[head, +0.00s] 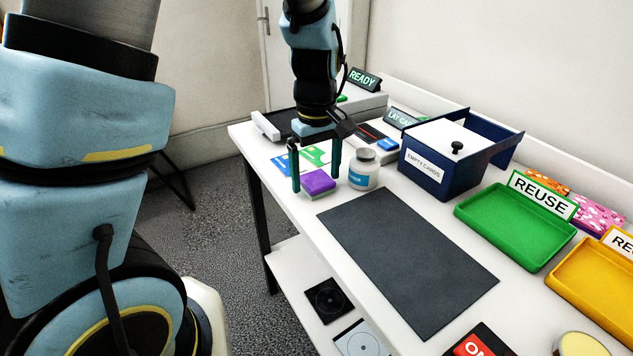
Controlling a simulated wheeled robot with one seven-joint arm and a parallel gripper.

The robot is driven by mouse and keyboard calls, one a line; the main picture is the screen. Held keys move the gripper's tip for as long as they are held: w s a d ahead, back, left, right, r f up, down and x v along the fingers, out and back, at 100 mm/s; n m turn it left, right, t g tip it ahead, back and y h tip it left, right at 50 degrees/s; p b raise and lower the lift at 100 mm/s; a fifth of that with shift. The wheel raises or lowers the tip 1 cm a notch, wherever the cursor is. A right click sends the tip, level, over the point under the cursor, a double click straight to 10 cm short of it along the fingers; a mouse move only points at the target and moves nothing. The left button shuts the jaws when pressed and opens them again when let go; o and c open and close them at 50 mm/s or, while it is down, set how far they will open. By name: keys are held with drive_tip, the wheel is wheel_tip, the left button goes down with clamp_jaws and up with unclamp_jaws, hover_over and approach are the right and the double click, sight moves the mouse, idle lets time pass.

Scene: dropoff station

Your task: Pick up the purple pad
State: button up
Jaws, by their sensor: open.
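The purple pad (318,183) is a small block with a purple top and a paler lower layer. It lies on the white table near its left edge, left of the dark mat. My gripper (316,180) points down over the pad with its two fingers apart. One finger shows at the pad's left and the other at its upper right. The fingertips look close to the pad's height, but I cannot tell whether they touch it. Nothing is seen held.
A white jar (363,170) with a blue label stands close to the right finger. Colored cards (313,156) lie behind the pad. A blue box (425,178), a green tray (512,225) and a yellow tray (597,283) stand to the right. The dark mat (408,255) is bare.

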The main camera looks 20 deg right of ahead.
sight(316, 179)
drive_tip(key=shift+f, duration=0.1)
drive_tip(key=shift+c, duration=0.2)
drive_tip(key=c, duration=1.4)
wheel_tip(316, 179, up, 10)
drive_tip(key=shift+r+b, duration=0.1)
drive_tip(key=shift+b, duration=0.25)
